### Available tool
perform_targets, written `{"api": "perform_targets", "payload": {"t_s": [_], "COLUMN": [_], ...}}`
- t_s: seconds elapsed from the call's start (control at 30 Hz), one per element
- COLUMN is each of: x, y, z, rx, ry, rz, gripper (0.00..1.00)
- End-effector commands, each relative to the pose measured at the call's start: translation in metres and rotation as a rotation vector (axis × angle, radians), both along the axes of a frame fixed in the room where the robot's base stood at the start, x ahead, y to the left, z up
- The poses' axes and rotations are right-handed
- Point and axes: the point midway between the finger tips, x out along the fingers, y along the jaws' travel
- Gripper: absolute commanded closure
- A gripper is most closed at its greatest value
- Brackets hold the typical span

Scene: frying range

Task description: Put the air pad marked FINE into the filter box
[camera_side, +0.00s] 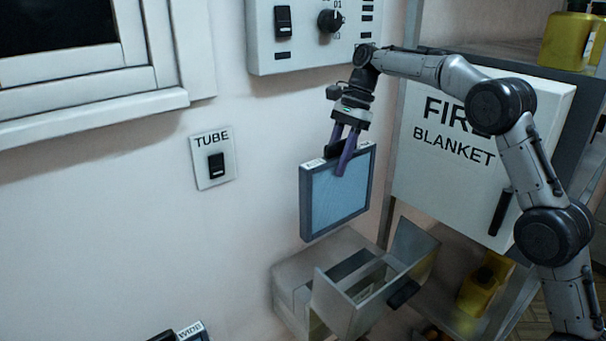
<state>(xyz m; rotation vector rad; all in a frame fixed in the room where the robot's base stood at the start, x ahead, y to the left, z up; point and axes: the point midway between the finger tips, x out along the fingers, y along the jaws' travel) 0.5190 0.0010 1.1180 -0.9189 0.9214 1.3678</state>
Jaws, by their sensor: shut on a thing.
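A square air pad (340,203) with a light blue face and dark grey frame hangs upright in the middle of the view. A small white label sits on its top edge, too small to read. My gripper (344,160) is shut on the pad's top edge, with its purple fingers pointing down. Below the pad is an open metal box (345,308) on the wall, probably the filter box, with its front tilted out and slots inside. The pad is apart from the box, above it.
A white cabinet marked as a fire blanket (428,178) stands right, behind my arm. A TUBE switch plate (214,160) and a control panel (300,50) are on the wall. Another labelled dark item (190,330) shows at the bottom edge. Yellow containers (482,290) sit on shelves at right.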

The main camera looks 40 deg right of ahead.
Motion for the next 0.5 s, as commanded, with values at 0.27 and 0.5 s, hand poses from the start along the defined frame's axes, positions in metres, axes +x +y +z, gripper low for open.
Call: {"api": "perform_targets", "payload": {"t_s": [0.27,0.5], "x": [-0.005,-0.005], "y": [-0.036,-0.035], "z": [-0.018,-0.070], "rx": [0.009,0.008], "ry": [0.003,0.003], "rz": [0.000,0.000], "gripper": [1.00,1.00]}}
